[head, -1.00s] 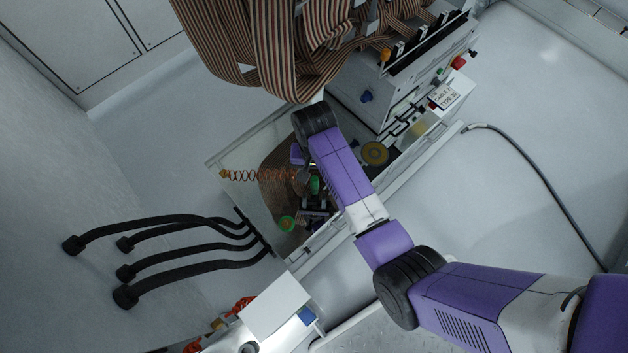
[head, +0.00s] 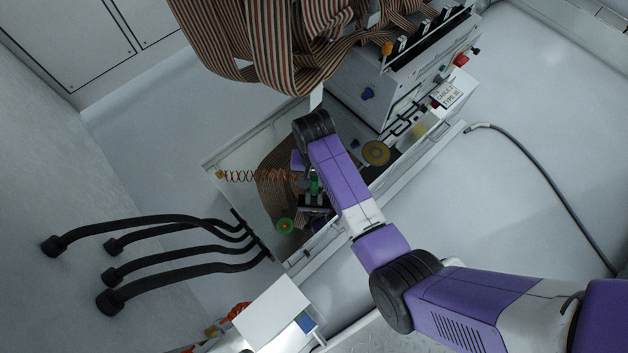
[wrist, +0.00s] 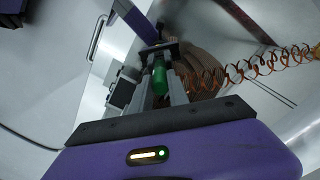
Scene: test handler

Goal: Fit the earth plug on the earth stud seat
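A green plug-like piece (wrist: 160,78) stands between the two grey fingers of my gripper (wrist: 161,75) in the wrist view, with the fingers close against its sides. It also shows as a small green spot (head: 314,186) in the head view, partly hidden by my purple wrist. A coiled orange cord (wrist: 245,70) runs toward it from the right; its join is not clear.
The tray (head: 215,158) holds a brown striped ribbon (head: 272,190) and a yellow disc (head: 376,153). Striped ribbon cables (head: 260,50) hang above it. A white cabinet (head: 360,95) stands at upper right. Several black hoses (head: 170,240) lie left of the tray.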

